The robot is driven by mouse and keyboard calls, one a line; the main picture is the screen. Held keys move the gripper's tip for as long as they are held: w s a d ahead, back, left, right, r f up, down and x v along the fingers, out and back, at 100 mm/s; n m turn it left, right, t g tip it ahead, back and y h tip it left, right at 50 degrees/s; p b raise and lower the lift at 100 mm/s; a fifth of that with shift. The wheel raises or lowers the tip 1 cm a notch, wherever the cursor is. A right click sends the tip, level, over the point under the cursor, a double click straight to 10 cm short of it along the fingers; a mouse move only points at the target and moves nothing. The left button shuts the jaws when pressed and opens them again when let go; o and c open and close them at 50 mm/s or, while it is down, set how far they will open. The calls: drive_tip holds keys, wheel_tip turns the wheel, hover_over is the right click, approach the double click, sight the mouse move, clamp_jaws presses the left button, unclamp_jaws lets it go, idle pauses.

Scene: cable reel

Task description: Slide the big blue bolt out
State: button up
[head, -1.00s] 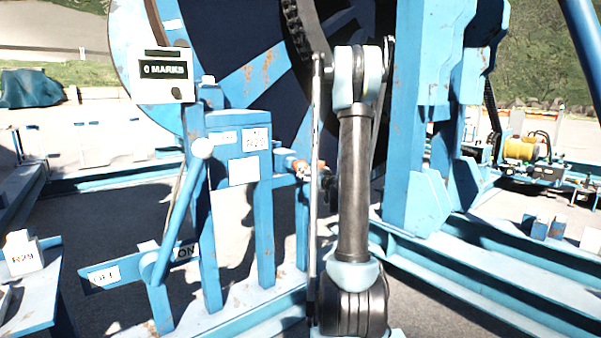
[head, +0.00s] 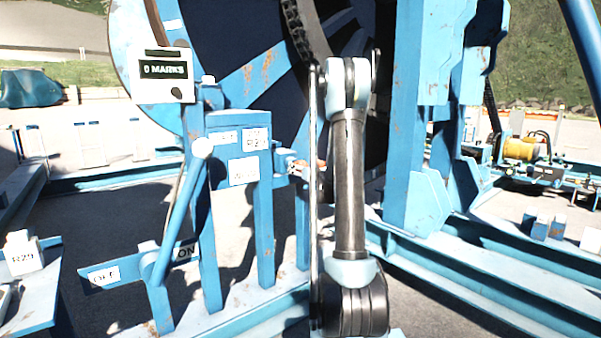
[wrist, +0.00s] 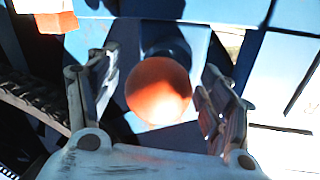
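In the wrist view an orange-red ball knob (wrist: 158,90) sits between the two fingers of my gripper (wrist: 160,64). The fingers are open, with a gap visible on each side of the knob. A dark blue shaft (wrist: 168,45) shows behind the knob; I take these to be the bolt and its handle. In the head view a short blue cylinder (head: 284,161) sticks out beside the labelled blue post, with a bit of orange to its right. My arm hides most of the gripper and knob there.
A blue lever with a white ball (head: 202,148) stands left of the labelled post (head: 225,125). A sign reading 0 MARKS (head: 165,86) is above it. The big reel (head: 262,75) is behind, and a thick blue upright (head: 410,150) stands to the right of my arm.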

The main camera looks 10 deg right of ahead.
drive_tip(key=c, duration=1.4)
drive_tip(key=d+v, duration=0.2)
drive_tip(key=v, duration=0.8)
drive_tip(key=shift+d, duration=0.2)
drive_tip(key=o, duration=1.5)
drive_tip(key=v, duration=1.2)
